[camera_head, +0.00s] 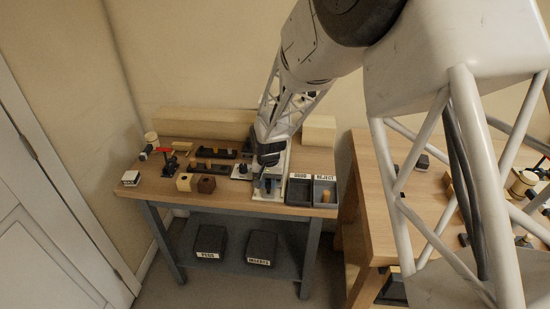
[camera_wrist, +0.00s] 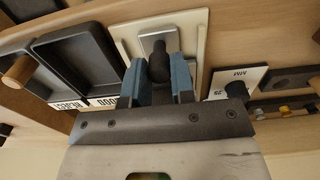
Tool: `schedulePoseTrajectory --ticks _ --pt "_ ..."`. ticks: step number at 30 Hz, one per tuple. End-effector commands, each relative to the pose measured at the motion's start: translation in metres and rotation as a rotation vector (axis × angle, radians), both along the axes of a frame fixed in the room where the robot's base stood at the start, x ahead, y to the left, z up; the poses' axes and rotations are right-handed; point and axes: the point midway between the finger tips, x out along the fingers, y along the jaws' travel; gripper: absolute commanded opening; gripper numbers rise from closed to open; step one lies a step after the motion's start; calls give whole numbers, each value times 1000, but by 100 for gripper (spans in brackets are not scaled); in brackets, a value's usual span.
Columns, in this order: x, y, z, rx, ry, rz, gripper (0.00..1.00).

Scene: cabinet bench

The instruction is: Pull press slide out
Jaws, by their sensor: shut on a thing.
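The press slide (camera_wrist: 159,38) is a light grey metal plate on a cream base (camera_wrist: 128,30), with a dark upright knob (camera_wrist: 160,62) on it. My gripper (camera_wrist: 160,82) has blue-grey fingers on both sides of the knob and is shut on it. In the head view my gripper (camera_head: 268,158) is low over the press base (camera_head: 268,196) near the front of the bench. The arm and fingers hide most of the slide and the knob there.
Beside the press stand two dark trays (camera_head: 299,190) with labels, one holding a wooden peg (camera_head: 325,196). On the other side are a plate with a black knob (camera_wrist: 236,88), wooden blocks (camera_head: 206,184) and a red-handled clamp (camera_head: 165,151). Dark bins (camera_head: 210,242) sit on the lower shelf.

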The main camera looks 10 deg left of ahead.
Motion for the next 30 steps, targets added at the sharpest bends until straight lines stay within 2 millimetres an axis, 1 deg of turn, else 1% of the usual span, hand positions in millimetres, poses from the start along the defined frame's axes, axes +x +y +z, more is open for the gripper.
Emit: schedulePoseTrajectory --ticks 4,5,6,9,20,30 --pt "-1 0 1 0 1 0 10" --pt "-1 0 0 0 1 0 28" --pt "-1 0 0 0 1 0 34" --pt "-1 0 0 0 1 0 47" --pt "-1 0 1 0 1 0 47" --pt "-1 0 17 0 1 0 47"
